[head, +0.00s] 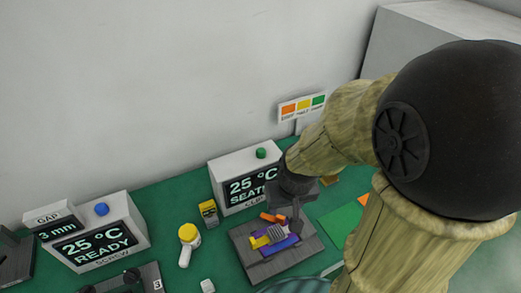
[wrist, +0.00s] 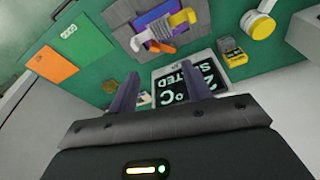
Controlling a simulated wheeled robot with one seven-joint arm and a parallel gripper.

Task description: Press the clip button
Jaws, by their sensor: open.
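The clip button is a green knob (head: 261,153) on top of a white box (head: 221,167). The box's dark screen reads "25 °C SEAT…", partly covered by my arm, with "CLIP" beneath. In the wrist view the screen (wrist: 187,82) reads "SEATED" upside down; the button cannot be made out there. My gripper (wrist: 162,88) is open, its two fingers apart with nothing held between them. In the head view my dark wrist is just right of the clip box, and the fingertips are hard to make out. The gripper appears apart from the button.
A grey fixture (head: 245,256) with purple, yellow and orange parts lies in front of the clip box. A "SCREW" box with a blue button (head: 101,209) is farther left. A wall stands behind.

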